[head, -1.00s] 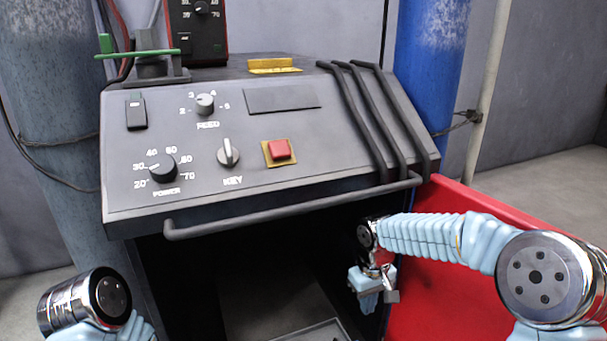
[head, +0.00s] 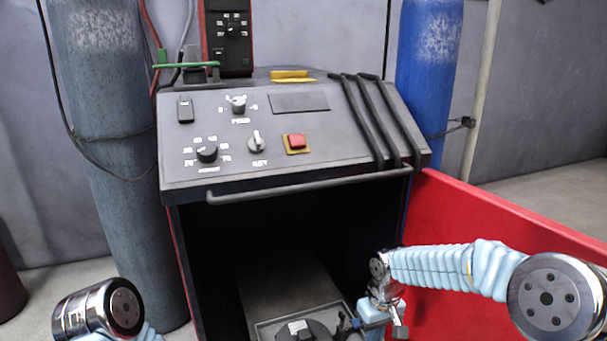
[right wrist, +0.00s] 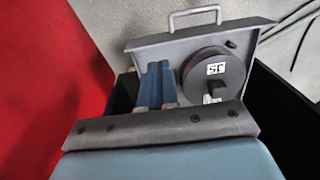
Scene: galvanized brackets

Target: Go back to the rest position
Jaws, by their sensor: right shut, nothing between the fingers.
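My right arm reaches in from the right in the head view. Its gripper (head: 376,328) hangs low in front of the machine's open lower bay. In the right wrist view the blue fingers (right wrist: 155,82) are together and hold nothing. My left arm shows only as a rounded joint at the lower left of the head view; its gripper is out of the picture. The grey machine (head: 350,121) stands ahead, with knobs and a red button (head: 297,140) on its sloped panel. My right gripper is apart from the panel and its front bar (head: 310,186).
A tray (right wrist: 150,41) with a handle and a round dark weight-like disc (right wrist: 204,82) lies below the right gripper. A red side panel (head: 470,225) stands at right. Gas cylinders, grey (head: 105,100) and blue (head: 425,70), flank the machine. Floor shows at left.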

